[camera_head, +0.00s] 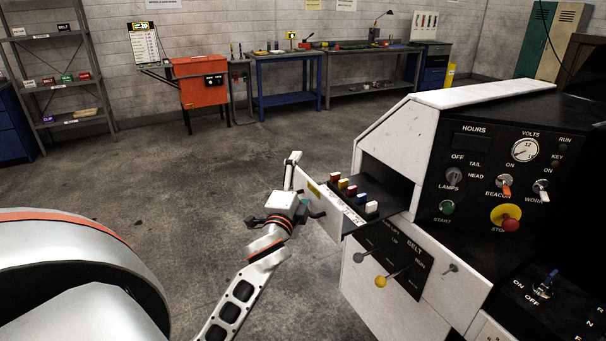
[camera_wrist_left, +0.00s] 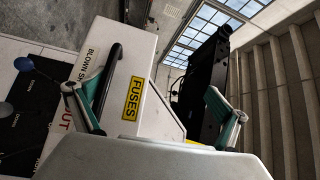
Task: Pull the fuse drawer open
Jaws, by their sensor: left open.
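The fuse drawer (camera_head: 331,222) stands pulled out from the side of the white loader console, and its inside shows in the head view. Several coloured fuses (camera_head: 344,184) stand in a row in it. In the left wrist view the drawer front carries a yellow FUSES label (camera_wrist_left: 132,98) and a black curved handle (camera_wrist_left: 121,72). My left gripper (camera_head: 303,205) is at the drawer front; in its wrist view its fingers (camera_wrist_left: 155,108) are spread wide, with the handle near the left finger. I cannot tell whether a finger touches the handle. My right gripper is out of view.
The console's black panel (camera_head: 478,185) has knobs, switches and a red stop button (camera_head: 510,225). Belt levers with a yellow knob (camera_head: 381,282) stick out below the drawer. Open floor (camera_head: 200,185) lies left of the console; benches and an orange cabinet (camera_head: 203,82) stand far back.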

